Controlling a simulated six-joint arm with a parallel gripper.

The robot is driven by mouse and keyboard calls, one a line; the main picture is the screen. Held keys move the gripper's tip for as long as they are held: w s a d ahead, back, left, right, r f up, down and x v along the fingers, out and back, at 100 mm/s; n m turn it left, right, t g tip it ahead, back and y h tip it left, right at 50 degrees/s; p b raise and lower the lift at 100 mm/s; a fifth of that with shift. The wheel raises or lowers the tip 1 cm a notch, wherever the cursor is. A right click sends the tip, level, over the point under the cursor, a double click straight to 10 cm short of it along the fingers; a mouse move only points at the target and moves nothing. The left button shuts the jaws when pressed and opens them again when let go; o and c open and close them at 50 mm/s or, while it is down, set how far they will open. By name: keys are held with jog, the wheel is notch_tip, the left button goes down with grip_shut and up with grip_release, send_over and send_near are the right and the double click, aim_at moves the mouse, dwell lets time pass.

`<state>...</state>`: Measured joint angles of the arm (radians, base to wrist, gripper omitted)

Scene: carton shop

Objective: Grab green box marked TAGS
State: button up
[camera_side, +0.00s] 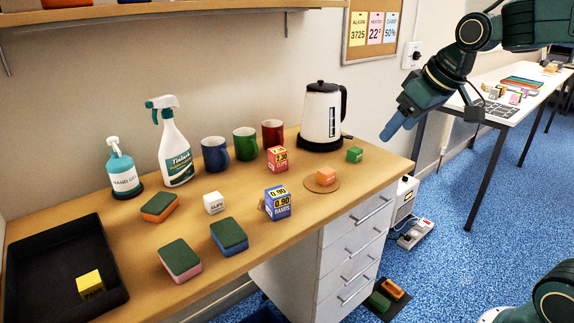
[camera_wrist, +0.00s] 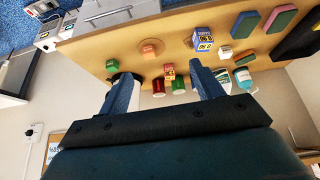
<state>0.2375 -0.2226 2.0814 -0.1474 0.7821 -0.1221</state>
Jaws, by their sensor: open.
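A small green box (camera_side: 354,154) sits on the table near its right end, right of the kettle; its lettering is too small to read. In the wrist view the green box (camera_wrist: 112,64) is near the tip of the left finger. My gripper (camera_side: 388,132) is up in the air to the right of the box, apart from it. In the wrist view my gripper (camera_wrist: 162,69) has its two fingers wide apart with nothing held between them.
An orange box (camera_side: 326,177) on a round coaster is in front of the green box. A white kettle (camera_side: 321,115) stands left of it. A red box (camera_side: 278,159), mugs, a blue box (camera_side: 278,203) and sponges are further left. A black tray (camera_side: 55,250) is far left.

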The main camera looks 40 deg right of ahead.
jog(key=w+d+f, duration=0.2)
jog(key=w+d, duration=0.4)
jog(key=w, duration=0.3)
send_near(356, 150)
jog(key=shift+t, duration=0.4)
jog(key=shift+s+x, duration=0.15)
jog(key=shift+x, duration=1.1)
jog(key=shift+s+x, duration=0.15)
jog(key=shift+x, duration=1.15)
jog(key=shift+w+f, duration=0.15)
jog(key=shift+f, duration=0.25)
jog(key=shift+x, duration=2.55)
jog(key=shift+d, duration=0.1)
